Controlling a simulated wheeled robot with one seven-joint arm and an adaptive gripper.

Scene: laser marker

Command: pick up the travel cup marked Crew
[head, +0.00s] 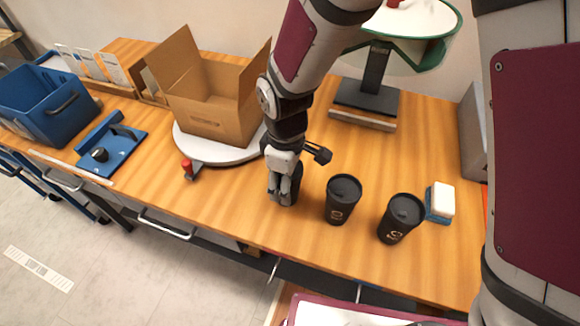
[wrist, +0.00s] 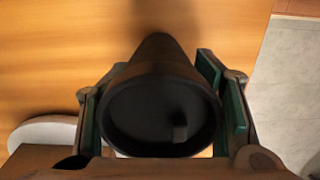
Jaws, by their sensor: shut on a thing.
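My gripper (head: 283,197) points down at the table and is shut on a black travel cup (wrist: 160,112). In the wrist view the cup stands between the green-padded fingers, lid towards the camera. In the head view my gripper mostly hides this cup. Any marking on it is out of sight, so I cannot tell whether it reads Crew, nor whether it touches the table. Two more black lidded cups stand upright to the right: a nearer-to-gripper cup (head: 341,200) and a far-right cup (head: 399,218). Both have small pale logos, too small to read.
A blue-and-white block (head: 440,203) sits right of the cups. An open cardboard box (head: 207,100) stands on a round white turntable (head: 232,153) to the left. A marker stand (head: 368,100) is behind. Wooden table (head: 240,215) is bare in front of the turntable.

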